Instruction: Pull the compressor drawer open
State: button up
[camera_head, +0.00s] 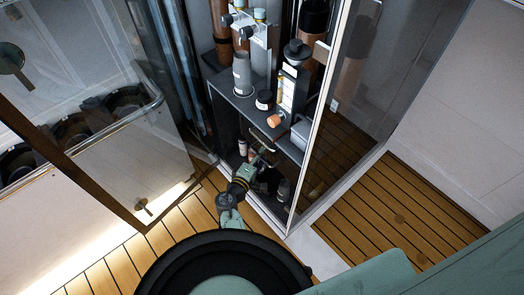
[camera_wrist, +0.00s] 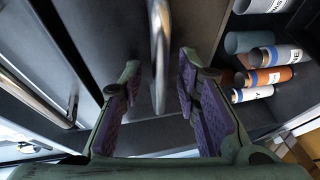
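A dark panel (camera_wrist: 105,35), which looks like the drawer front, faces my gripper in the wrist view. A shiny metal bar handle (camera_wrist: 158,45) stands out from it. My gripper (camera_wrist: 157,72) is open, with one purple-padded finger on each side of this handle. I see gaps between the handle and both pads, so it is not clamped. In the head view my gripper (camera_head: 262,158) reaches into the lower part of the open cabinet, below its shelf. Whether the drawer is fully shut cannot be told. No label naming the compressor is readable.
A second metal bar (camera_wrist: 30,92) runs along the left in the wrist view. Several labelled cylinders (camera_wrist: 270,56) lie in an open compartment on the right. In the head view, bottles and canisters crowd the shelf (camera_head: 228,92), and glass doors (camera_head: 350,110) flank the cabinet.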

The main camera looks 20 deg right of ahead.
grip_shut()
dwell(0.4)
dwell(0.5)
